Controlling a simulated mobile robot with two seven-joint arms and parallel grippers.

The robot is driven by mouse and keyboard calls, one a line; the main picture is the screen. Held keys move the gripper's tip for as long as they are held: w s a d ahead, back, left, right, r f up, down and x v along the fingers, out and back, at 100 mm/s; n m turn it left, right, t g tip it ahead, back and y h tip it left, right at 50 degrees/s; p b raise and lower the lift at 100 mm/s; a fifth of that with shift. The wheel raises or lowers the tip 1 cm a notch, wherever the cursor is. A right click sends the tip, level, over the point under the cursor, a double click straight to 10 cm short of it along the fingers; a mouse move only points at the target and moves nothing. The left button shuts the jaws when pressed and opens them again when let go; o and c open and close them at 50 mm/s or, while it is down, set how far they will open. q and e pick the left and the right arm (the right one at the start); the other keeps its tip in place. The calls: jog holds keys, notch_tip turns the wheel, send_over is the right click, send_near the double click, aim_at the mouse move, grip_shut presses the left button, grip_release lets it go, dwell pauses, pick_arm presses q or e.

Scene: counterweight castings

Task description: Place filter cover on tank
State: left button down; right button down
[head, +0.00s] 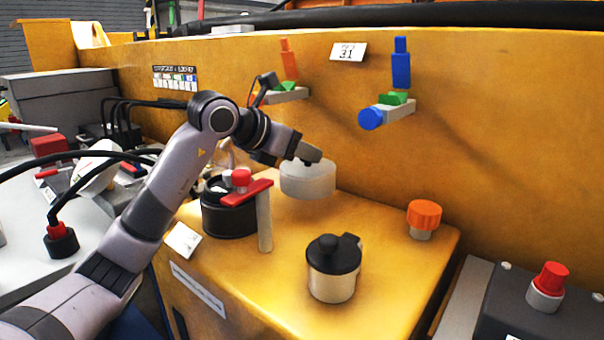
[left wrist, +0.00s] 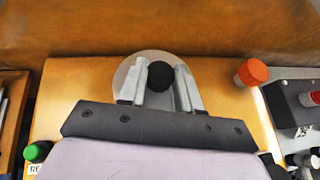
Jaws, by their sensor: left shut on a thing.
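My left gripper (head: 302,158) is shut on the black knob of a pale, round cover (head: 307,180). In the left wrist view, the gripper (left wrist: 160,88) has a finger on each side of the black knob (left wrist: 158,77), above the grey disc of the cover (left wrist: 126,72). The cover is level at the back of the yellow block; I cannot tell whether it touches anything below. A black round vessel (head: 230,218) stands left of it, and a silver canister with a black lid (head: 332,285) stands in front. I cannot tell which is the tank. My right gripper is not in view.
A red-handled valve post (head: 264,225) stands beside the black vessel. An orange knob (head: 424,214) is at the block's right, and a red knob (head: 550,280) lies beyond it. The yellow wall (head: 480,150) carries coloured levers. The block's top between canister and orange knob is clear.

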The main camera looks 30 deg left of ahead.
aim_at(301, 168)
pick_arm(q)
jog(key=shift+f+b, duration=0.35)
jog(key=shift+f, duration=1.5)
jog(key=shift+f, duration=0.1)
jog(key=shift+f, duration=0.15)
jog(key=c, duration=0.8)
grip_release()
jog(key=shift+r, duration=0.3)
jog(key=b+v, duration=0.1)
jog(key=v, duration=1.1)
jog(key=shift+f, duration=0.1)
